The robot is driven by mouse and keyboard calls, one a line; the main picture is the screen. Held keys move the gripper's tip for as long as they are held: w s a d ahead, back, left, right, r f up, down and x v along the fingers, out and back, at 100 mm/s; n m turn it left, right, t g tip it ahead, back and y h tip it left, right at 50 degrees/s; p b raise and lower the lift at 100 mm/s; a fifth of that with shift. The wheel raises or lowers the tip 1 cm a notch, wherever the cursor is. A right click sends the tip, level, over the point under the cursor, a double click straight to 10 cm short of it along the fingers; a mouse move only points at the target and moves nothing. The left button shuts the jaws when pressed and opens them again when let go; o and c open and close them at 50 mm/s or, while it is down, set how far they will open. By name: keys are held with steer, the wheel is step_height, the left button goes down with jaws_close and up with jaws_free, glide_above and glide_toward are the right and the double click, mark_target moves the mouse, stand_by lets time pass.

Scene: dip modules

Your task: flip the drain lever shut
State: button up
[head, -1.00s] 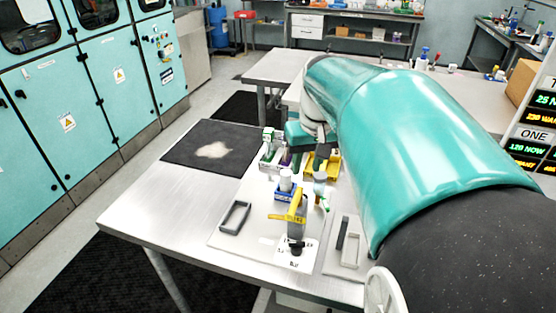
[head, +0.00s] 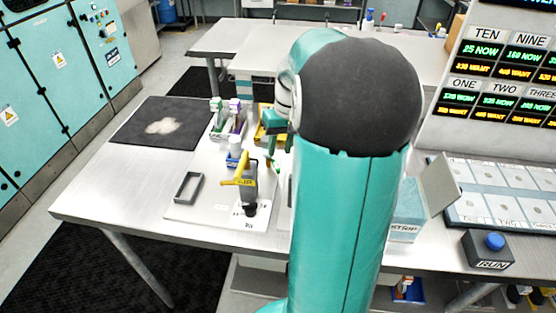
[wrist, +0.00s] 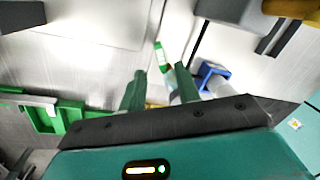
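A small green-and-white piece (wrist: 162,56), possibly the drain lever, shows in the wrist view just beyond my fingertips; whether it is turned open or shut is unclear. A pale cylinder (wrist: 176,97) is partly hidden behind the right finger. My gripper (wrist: 160,78) has its two green fingers apart, with a gap between them and nothing visibly clamped. In the head view my gripper (head: 272,148) is low over the bench, left of my teal arm, which hides the lever area.
A dark stand with a yellow arm (head: 240,182) is on a white board, beside a grey open frame (head: 188,187). A blue holder with a white cylinder (head: 235,152), a yellow tray (head: 263,130) and a black mat (head: 150,122) lie behind. A RUN button box (head: 490,246) is at right.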

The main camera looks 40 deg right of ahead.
mark_target(276, 166)
steer(key=shift+w+a+f, duration=0.1)
steer(key=shift+a+f, duration=0.1)
steer(key=shift+f, duration=1.1)
steer(key=shift+w+a+f, duration=0.1)
steer(key=shift+a+f, duration=0.05)
steer(key=shift+f, duration=1.15)
steer(key=shift+c, duration=0.2)
jaws_close()
